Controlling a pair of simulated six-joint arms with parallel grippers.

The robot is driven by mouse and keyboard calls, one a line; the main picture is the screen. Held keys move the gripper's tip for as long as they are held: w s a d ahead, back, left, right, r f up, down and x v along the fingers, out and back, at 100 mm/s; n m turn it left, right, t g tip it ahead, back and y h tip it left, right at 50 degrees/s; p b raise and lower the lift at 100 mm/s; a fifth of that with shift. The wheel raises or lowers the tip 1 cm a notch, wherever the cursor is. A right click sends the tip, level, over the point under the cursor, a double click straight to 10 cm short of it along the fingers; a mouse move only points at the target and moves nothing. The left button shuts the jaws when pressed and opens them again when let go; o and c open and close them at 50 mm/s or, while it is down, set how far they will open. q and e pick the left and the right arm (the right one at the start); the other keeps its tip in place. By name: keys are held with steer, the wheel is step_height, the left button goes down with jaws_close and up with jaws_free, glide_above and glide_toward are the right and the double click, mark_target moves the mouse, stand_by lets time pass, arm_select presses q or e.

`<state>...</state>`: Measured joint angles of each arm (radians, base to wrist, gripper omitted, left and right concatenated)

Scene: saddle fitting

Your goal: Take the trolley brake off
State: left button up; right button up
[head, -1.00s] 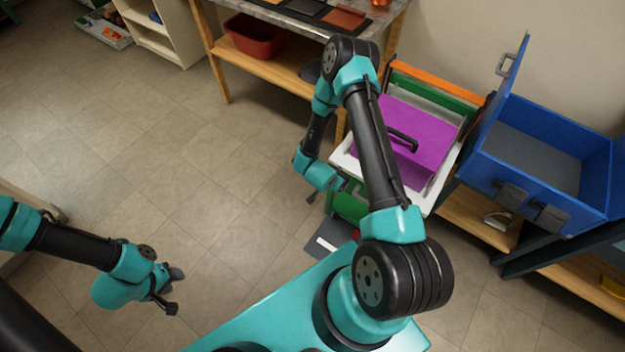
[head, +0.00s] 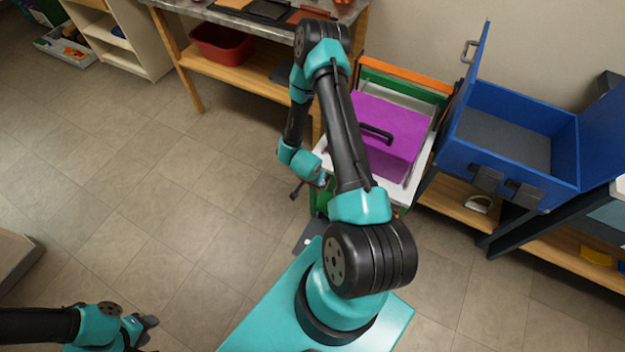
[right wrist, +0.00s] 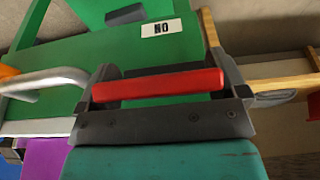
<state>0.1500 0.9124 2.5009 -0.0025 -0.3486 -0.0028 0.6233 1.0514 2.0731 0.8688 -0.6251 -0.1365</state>
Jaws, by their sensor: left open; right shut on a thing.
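The trolley (head: 398,196) stands right of centre in the head view, green-sided with a white top tray and an orange bar at its back. My right gripper (head: 309,187) is at its near left side. In the right wrist view my right gripper (right wrist: 170,92) is shut on a red bar (right wrist: 160,84), which lies across between its dark fingers. A green panel (right wrist: 110,60) with a "NO" label is behind the bar. My left gripper (head: 146,332) is open and empty over the floor at the bottom left, partly cut off.
A purple box (head: 392,140) with a black handle sits on the trolley. An open blue case (head: 510,140) is on a bench to the right. A wooden table (head: 240,70) with a red tub (head: 222,44) stands behind.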

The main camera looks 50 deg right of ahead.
steer(key=o, duration=1)
steer(key=shift+c, duration=0.2)
steer(key=v, duration=1.7)
steer(key=shift+r, duration=0.25)
steer(key=shift+w, duration=0.15)
steer(key=w+a+f+n+y, duration=0.1)
steer(key=a+f+n+y, duration=0.1)
steer(key=a+n, duration=0.5)
steer(key=w+a+f+n+y, duration=0.1)
steer(key=a+f+n+y, duration=0.2)
steer(key=a, duration=0.9)
steer(key=shift+n+y, duration=1.1)
steer(key=shift+n, duration=0.8)
steer(key=shift+f, duration=0.1)
